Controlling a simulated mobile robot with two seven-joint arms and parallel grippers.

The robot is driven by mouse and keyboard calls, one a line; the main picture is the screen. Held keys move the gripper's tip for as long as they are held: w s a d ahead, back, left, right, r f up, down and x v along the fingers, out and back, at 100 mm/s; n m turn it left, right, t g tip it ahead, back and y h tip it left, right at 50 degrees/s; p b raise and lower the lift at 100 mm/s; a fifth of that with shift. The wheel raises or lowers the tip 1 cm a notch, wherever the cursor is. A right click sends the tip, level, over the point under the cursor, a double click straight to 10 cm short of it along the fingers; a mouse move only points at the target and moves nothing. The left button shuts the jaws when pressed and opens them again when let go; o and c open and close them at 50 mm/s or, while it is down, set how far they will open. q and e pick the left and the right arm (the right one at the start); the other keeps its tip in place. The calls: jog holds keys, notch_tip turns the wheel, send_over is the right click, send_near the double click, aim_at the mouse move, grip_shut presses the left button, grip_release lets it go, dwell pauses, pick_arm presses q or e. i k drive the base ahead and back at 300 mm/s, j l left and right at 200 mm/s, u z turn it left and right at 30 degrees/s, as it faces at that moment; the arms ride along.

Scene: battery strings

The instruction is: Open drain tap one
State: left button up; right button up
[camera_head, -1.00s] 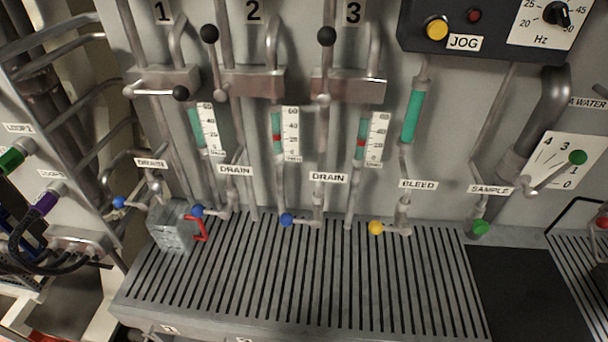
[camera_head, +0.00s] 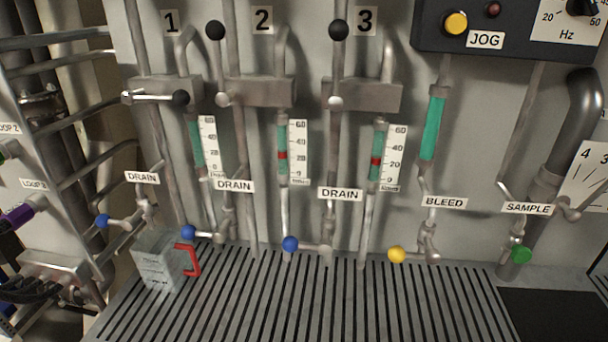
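Drain tap one is at the left, under the leftmost DRAIN label (camera_head: 142,177). Its lever ends in a blue knob (camera_head: 103,221) that points left from the tap body (camera_head: 147,210). Two more drain taps have blue knobs, one under the middle label (camera_head: 189,232) and one under the right label (camera_head: 290,244); both levers also point left. Above string 1, a lever with a black knob (camera_head: 180,97) lies horizontal; the levers of strings 2 and 3 have black knobs (camera_head: 216,30) standing up. Neither of my grippers is in view.
A yellow bleed knob (camera_head: 396,254) and green sample knob (camera_head: 521,254) are to the right. Pipes and hoses crowd the left side.

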aim_at(103, 220)
jog(key=u, duration=1.3)
